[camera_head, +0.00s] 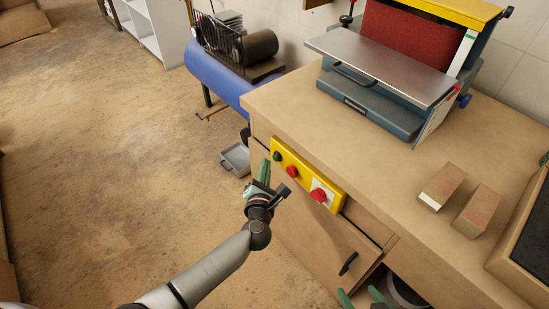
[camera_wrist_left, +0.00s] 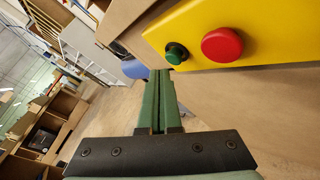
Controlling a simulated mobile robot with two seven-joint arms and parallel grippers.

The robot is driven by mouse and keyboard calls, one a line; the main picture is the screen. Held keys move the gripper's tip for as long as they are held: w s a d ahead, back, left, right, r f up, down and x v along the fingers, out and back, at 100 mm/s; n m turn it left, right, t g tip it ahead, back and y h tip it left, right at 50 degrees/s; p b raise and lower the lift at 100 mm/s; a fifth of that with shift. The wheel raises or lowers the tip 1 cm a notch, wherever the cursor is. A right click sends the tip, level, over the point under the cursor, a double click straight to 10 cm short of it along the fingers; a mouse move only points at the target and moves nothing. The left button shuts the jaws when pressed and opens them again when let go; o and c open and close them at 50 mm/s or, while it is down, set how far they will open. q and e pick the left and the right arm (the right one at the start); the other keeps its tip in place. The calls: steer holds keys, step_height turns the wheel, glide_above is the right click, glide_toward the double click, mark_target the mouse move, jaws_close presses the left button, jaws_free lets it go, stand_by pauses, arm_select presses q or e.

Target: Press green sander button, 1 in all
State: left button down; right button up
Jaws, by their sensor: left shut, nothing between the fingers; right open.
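The green sander button (camera_head: 277,155) is at the left end of the yellow control panel (camera_head: 306,175) on the front of the wooden bench. A small red button (camera_head: 292,171) sits beside it. My left gripper (camera_head: 265,166) is shut and empty, its green fingers just left of the green button. In the left wrist view the shut fingertips (camera_wrist_left: 160,72) appear just below and left of the green button (camera_wrist_left: 176,53); I cannot tell whether they touch. The red button (camera_wrist_left: 222,45) is right of it. My right gripper (camera_head: 362,297) is open at the bottom edge, partly cut off.
The panel also carries a larger red knob (camera_head: 318,195). The sander (camera_head: 385,75) stands on the bench, with two wood blocks (camera_head: 442,186) (camera_head: 478,211) to its front right. A blue compressor tank (camera_head: 218,80) stands beyond the bench. The floor at left is clear.

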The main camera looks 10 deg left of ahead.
stand_by(0.6)
stand_by(0.8)
arm_select(q)
steer(key=shift+d, duration=0.1)
steer(key=shift+w+d, duration=0.15)
steer(key=shift+w, duration=0.15)
